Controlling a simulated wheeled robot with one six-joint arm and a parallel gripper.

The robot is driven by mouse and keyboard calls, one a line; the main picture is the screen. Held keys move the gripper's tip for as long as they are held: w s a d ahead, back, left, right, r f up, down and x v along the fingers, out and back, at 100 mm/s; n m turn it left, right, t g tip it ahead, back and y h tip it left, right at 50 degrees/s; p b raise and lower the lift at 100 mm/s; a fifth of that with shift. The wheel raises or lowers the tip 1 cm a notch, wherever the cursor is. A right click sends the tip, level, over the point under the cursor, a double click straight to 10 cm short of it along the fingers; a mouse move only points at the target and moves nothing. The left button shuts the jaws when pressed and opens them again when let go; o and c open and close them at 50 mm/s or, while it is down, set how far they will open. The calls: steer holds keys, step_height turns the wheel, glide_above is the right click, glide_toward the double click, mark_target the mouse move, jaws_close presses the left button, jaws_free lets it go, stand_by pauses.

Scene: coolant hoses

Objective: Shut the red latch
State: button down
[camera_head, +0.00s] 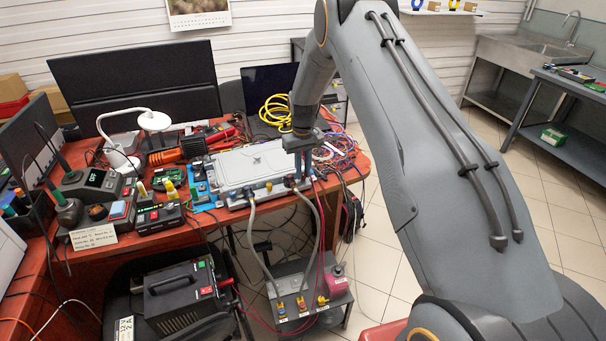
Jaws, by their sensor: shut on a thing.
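A grey metal box (240,165) with a flat lid stands on the red workbench. Two grey hoses join its front side. The left hose (254,238) meets it at a blue-marked fitting (249,191). The right hose (318,222) meets it near the right front corner, where a small red part (291,181), seemingly the red latch, shows. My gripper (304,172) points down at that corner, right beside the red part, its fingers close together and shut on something. The fingers and the small size hide the exact contact and the latch's angle.
A grey unit (300,290) with coloured hose fittings and a pink container (337,280) stands below, in front of the bench. Yellow cable (276,110) and tangled wires (338,150) lie behind and right of my gripper. Electronics crowd the bench's left; tiled floor right is open.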

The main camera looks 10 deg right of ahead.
steer(key=m+b, duration=0.3)
steer(key=m, duration=0.2)
steer(key=shift+m, duration=0.3)
stand_by(0.4)
steer(key=c, duration=2)
jaws_free()
